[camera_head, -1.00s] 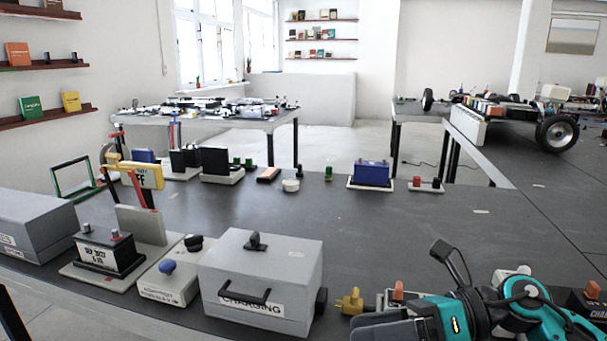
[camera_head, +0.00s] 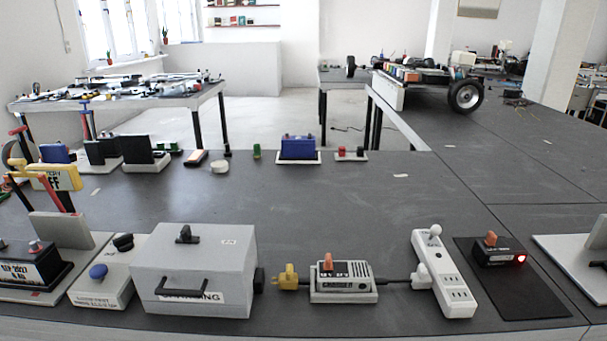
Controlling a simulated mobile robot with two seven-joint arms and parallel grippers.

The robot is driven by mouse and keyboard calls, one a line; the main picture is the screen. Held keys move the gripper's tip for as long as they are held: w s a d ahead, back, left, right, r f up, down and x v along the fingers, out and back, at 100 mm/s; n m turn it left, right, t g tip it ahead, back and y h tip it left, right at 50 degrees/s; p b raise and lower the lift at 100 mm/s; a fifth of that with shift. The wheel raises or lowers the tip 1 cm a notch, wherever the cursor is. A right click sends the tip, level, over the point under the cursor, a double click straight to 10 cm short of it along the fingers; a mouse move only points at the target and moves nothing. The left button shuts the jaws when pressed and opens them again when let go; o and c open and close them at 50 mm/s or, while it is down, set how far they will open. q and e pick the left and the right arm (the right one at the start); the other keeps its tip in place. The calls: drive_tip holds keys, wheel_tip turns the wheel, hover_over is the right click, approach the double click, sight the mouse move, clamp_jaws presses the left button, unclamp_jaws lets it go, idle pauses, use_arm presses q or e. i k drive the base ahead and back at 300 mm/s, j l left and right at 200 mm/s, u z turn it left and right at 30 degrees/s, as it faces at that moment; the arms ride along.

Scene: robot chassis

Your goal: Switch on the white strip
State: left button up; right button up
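The white strip (camera_head: 456,297) lies on the dark table at the right front of the head view. It is a long white power strip with socket slots at its near end. A white knob-like part (camera_head: 434,231) stands up at its far end. A white plug (camera_head: 420,275) sits at its left side, with a black cable running left to a small grey charger-like box (camera_head: 343,296) with an orange switch (camera_head: 327,262). I cannot tell whether the strip is on or off. Neither of my grippers is in view.
Right of the strip, a black box (camera_head: 497,260) with an orange knob and a lit red light sits on a black mat (camera_head: 520,301). Left of the charger-like box are a yellow plug (camera_head: 287,277) and a large grey case (camera_head: 205,262). The table behind the strip is clear.

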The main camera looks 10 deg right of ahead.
sight(435, 230)
drive_tip(key=z, duration=1.3)
